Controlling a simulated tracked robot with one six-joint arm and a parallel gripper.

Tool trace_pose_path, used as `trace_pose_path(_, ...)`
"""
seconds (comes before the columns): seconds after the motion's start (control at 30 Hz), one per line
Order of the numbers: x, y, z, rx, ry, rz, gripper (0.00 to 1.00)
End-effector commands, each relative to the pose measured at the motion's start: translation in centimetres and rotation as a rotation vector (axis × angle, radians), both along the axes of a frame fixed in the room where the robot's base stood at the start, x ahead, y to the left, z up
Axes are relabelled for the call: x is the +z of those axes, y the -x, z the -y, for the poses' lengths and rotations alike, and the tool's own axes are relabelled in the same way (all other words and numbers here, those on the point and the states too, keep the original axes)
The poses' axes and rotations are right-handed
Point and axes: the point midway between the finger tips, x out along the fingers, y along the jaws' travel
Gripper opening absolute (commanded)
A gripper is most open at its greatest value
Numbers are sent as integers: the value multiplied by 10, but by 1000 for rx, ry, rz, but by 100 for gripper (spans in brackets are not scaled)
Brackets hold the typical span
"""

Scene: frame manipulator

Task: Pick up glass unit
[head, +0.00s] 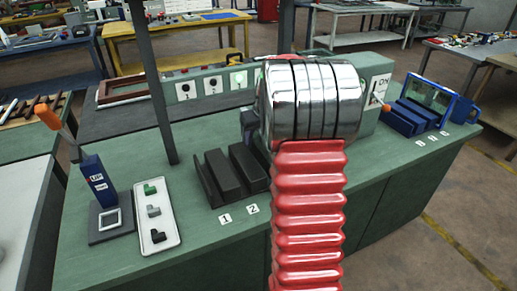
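A rectangular glass panel (429,95) stands tilted in a blue holder (459,107) at the right end of the green bench; it is the likeliest glass unit, though I cannot be sure. A small square piece with a pale, glass-like face (110,219) lies on a dark plate at the bench's left end, below a blue block (98,180). My red and chrome arm rises through the middle of the view, left of the glass panel. My gripper is hidden behind the arm, so I cannot see its fingers or whether it holds anything.
Black slotted blocks (228,172) stand on the green bench (185,205) left of my arm. A white tray (158,235) holds small parts. A reddish-brown frame (122,91) lies at the back left. A dark post (152,85) rises nearby. Blue slotted blocks (404,118) sit before the glass panel.

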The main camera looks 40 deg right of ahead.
Motion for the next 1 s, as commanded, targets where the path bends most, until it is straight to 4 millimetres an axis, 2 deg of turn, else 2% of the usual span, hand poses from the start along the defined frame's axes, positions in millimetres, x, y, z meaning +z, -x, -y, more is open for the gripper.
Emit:
trace_pose_path(0.07,0,0,0,0,0,0,28)
trace_pose_path(0.47,0,0,0,0,0,0,0)
trace_pose_path(1.0,0,0,1,-1,1,0,0)
